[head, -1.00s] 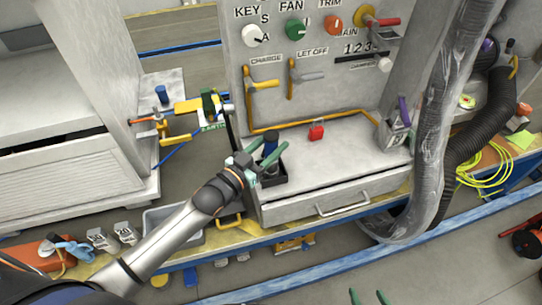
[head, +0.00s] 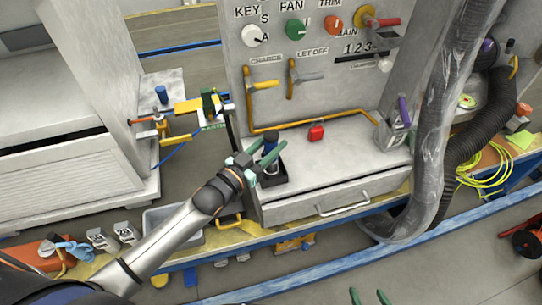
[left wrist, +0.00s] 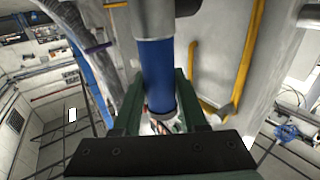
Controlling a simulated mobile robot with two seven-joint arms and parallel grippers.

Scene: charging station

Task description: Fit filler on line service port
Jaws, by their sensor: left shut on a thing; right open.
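The filler, a blue cylinder with a dark end (head: 270,147), stands roughly upright at the dark square holder (head: 277,181) on the grey ledge. My left gripper (head: 266,155) is shut on it, with green fingers on either side. In the left wrist view the filler's blue body (left wrist: 157,75) runs between the fingers, with a grey metal part at the top edge. I cannot tell whether its lower end is clear of the holder. My right gripper (head: 369,297) shows only as two separated green fingertips at the bottom edge. I cannot tell which fitting is the line service port.
A control panel (head: 310,60) with knobs and yellow pipes rises behind the ledge. A thick clear hose (head: 440,130) hangs at right. A yellow and green fitting (head: 195,107) stands at left beside a white cabinet (head: 70,180).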

